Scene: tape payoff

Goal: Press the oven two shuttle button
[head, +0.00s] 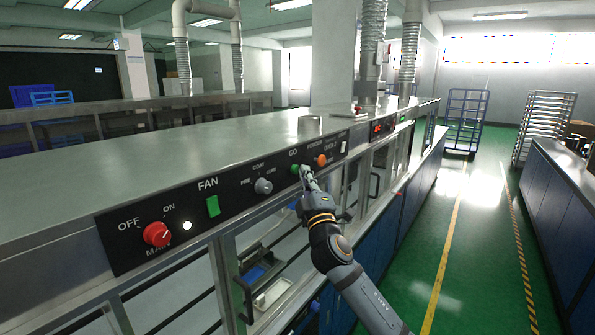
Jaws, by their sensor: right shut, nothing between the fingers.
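The black control panel (237,193) runs along the front of the long steel machine. Toward its right end sit a green button (295,169) under the label GO and an orange control (320,160) under small labels that seem to read POWDER and OVEN 2. My right gripper (307,173) is shut and empty. Its tips are at the panel face, beside the green button and just below left of the orange control. I cannot tell whether they touch the green button. My left gripper is out of view.
Left along the panel are a red main knob (157,234), a green fan switch (213,206) and a grey selector knob (264,186). Glazed bays with handles lie below. The green aisle floor (430,215) to the right is clear. Blue cabinets (557,200) stand beyond it.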

